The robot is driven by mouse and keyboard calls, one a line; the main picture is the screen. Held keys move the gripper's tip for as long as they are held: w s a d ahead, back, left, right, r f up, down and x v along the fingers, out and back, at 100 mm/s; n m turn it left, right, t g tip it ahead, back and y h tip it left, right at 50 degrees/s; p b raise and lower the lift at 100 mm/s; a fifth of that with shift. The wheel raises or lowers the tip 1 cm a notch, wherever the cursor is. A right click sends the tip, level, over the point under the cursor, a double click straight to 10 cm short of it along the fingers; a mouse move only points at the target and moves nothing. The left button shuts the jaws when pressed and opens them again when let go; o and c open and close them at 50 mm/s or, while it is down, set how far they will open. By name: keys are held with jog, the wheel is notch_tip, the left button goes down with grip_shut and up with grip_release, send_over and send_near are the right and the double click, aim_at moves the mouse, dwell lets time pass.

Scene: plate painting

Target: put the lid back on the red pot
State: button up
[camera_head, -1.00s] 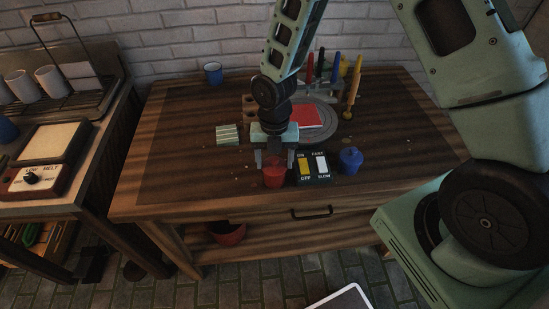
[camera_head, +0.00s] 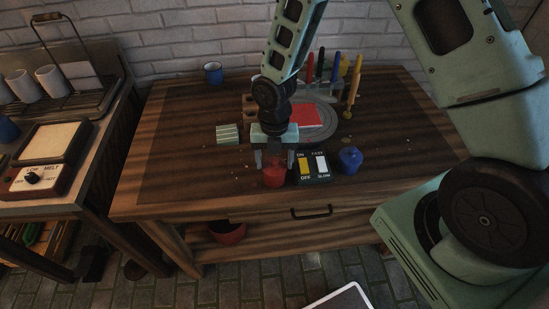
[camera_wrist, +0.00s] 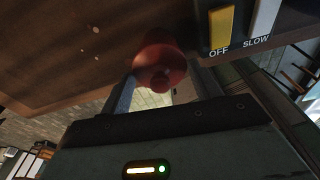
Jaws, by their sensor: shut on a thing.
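The red pot (camera_head: 275,178) stands near the front edge of the wooden table, left of the switch box. My gripper (camera_head: 275,161) points down right above it, very close to the pot's top. In the wrist view, a round red lid with a small knob (camera_wrist: 160,78) shows between the two fingers of my gripper (camera_wrist: 161,88). My gripper is shut on the lid. The lid and pot overlap in both views, so I cannot tell whether the lid is seated on the rim.
The switch box (camera_head: 313,167) is close on the right, with a blue lidded pot (camera_head: 350,160) beyond it. A striped block (camera_head: 227,134) lies to the left. Behind are a grey round stand with a red square (camera_head: 309,117) and several upright coloured sticks.

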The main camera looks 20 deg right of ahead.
jog(key=o, duration=1.3)
jog(key=shift+r+p, duration=3.25)
jog(key=shift+r, duration=0.3)
grip_shut()
